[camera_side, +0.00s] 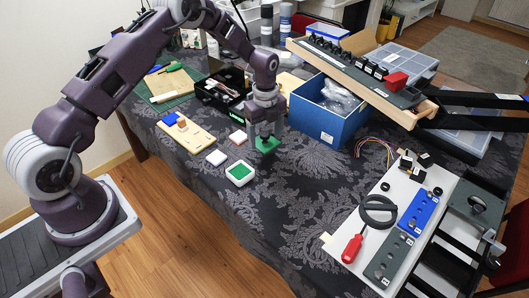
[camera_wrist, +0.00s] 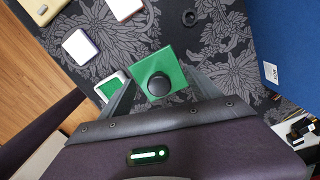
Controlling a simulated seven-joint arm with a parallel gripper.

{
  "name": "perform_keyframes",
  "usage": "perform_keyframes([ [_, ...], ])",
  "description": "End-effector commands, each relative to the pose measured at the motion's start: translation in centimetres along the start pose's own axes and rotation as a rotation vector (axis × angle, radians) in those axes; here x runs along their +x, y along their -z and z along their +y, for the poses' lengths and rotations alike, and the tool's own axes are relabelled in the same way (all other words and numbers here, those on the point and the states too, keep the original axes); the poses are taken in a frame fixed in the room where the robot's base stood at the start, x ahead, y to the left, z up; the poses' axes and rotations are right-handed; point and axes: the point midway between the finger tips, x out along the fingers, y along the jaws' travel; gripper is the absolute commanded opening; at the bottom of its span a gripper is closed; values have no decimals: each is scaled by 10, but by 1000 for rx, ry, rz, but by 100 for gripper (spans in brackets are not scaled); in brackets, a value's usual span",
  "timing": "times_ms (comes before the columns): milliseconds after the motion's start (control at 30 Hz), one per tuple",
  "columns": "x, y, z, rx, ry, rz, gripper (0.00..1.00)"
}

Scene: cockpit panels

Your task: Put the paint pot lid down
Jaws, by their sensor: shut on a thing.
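My gripper (camera_side: 266,138) is shut on the green square paint pot lid (camera_side: 268,146), which has a round black knob (camera_wrist: 159,84). In the wrist view the lid (camera_wrist: 178,62) sits between the two dark fingers. In the side view it is low over the dark patterned tablecloth; I cannot tell whether it touches the cloth. An open white square pot with green paint (camera_side: 240,172) stands to the lid's lower left in the side view. Part of this pot (camera_wrist: 109,88) shows beside the left finger in the wrist view.
Two small white square pieces (camera_side: 216,157) (camera_side: 238,137) lie near the pot. A wooden board (camera_side: 200,139) is at left, a blue bin (camera_side: 318,124) to the right, and a black toolbox (camera_side: 215,99) behind. Bare tablecloth (camera_side: 290,195) is in front. A white panel (camera_side: 345,247) lies at right.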

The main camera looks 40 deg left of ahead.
Motion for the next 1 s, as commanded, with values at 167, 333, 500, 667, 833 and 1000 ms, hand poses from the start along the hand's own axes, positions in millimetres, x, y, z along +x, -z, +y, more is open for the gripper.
perform_keyframes([
  [167, 25, 0, 0, 0, 0, 1, 32],
  [333, 54, 0, 0, 0, 0, 0, 32],
  [500, 55, 0, 0, 0, 2, -1, 32],
  [667, 58, 0, 0, 0, 1, 0, 32],
  [833, 57, 0, 0, 0, 1, -1, 94],
  [1000, 57, 0, 0, 0, 2, 0, 94],
])
